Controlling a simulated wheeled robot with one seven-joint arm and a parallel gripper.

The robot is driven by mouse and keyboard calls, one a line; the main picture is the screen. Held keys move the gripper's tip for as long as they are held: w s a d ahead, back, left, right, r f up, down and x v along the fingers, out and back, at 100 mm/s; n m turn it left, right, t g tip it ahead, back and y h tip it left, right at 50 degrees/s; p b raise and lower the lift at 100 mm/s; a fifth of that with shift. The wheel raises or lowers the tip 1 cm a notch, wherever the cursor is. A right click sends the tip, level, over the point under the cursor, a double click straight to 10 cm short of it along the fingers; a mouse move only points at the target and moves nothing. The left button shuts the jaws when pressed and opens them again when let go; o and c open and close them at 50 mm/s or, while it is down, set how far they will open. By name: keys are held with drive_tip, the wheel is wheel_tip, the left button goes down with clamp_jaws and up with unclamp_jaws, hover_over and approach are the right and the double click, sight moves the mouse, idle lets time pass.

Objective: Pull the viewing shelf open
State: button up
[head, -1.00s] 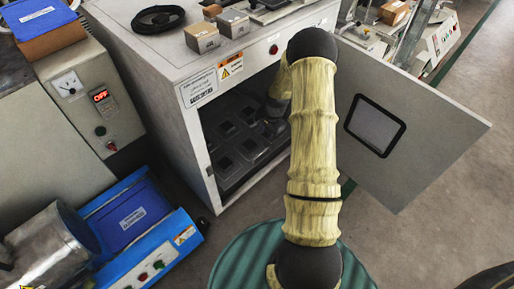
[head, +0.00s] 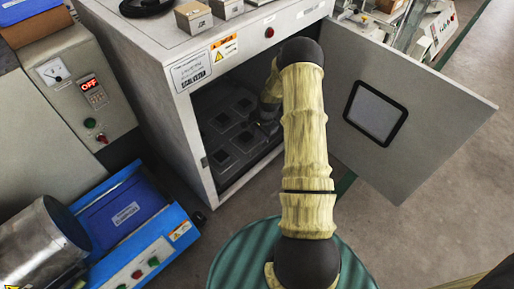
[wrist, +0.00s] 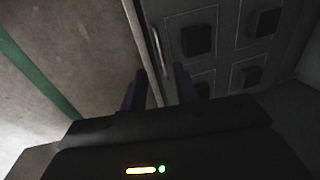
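The viewing shelf (head: 212,148) is a dark panel with several raised black squares, inside the white cabinet behind its open door. It also shows in the wrist view (wrist: 222,67), with a thin pale bar handle (wrist: 157,48) along its left edge. My gripper (wrist: 159,76) is open, with one dark finger on each side of the handle's line. I cannot tell whether either finger touches the handle. In the head view my arm reaches into the cabinet opening and hides part of the shelf; the fingertips are not clear there.
The cabinet door (head: 425,120) stands open to the right, with a small dark-framed window. Small boxes (head: 193,16) sit on the cabinet top (head: 150,45). A blue machine (head: 150,225) and a metal cylinder (head: 38,245) stand at left. Floor in front right is clear.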

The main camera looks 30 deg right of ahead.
drive_tip(key=b, duration=0.4)
hover_over(257, 153)
wheel_tip(257, 153, down, 9)
drive_tip(key=shift+w+r, duration=0.1)
drive_tip(key=shift+r, duration=0.05)
clamp_jaws()
